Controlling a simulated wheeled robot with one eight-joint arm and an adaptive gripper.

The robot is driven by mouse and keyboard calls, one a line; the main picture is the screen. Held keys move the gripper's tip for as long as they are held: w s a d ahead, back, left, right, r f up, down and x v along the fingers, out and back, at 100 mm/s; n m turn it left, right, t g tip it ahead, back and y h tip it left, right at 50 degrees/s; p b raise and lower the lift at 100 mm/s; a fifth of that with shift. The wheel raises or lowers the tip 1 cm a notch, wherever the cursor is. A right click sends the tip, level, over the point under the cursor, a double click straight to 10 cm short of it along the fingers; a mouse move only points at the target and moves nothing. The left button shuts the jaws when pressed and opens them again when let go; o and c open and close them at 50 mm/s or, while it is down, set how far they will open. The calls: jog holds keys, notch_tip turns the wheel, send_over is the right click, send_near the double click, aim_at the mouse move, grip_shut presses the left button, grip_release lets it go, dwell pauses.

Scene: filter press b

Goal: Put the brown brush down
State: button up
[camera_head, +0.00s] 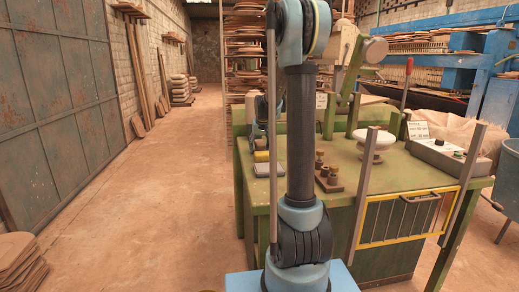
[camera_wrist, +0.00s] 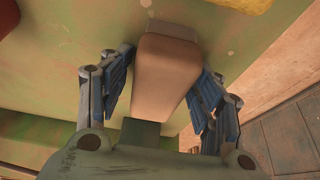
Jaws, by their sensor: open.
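The brown brush (camera_wrist: 166,80) shows in the wrist view as a smooth tan-brown block with a paler far end. It appears to lie on the green table top (camera_wrist: 70,50), near the table's edge. My gripper (camera_wrist: 165,66) is open, with one blue-padded finger on each side of the brush. A narrow gap seems to show at the left finger; the right finger is very close, and I cannot tell if it touches. In the head view the brush cannot be made out; my arm stands in front of that part of the green table (camera_head: 400,178).
A yellow object (camera_wrist: 245,4) and a red object (camera_wrist: 8,16) lie at the wrist view's top edge. In the head view, small knobs (camera_head: 328,180), a white round-topped piece (camera_head: 371,140) and a control box (camera_head: 448,155) stand on the table.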

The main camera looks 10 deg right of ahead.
jog(key=v, duration=1.2)
jog(key=shift+r, duration=0.25)
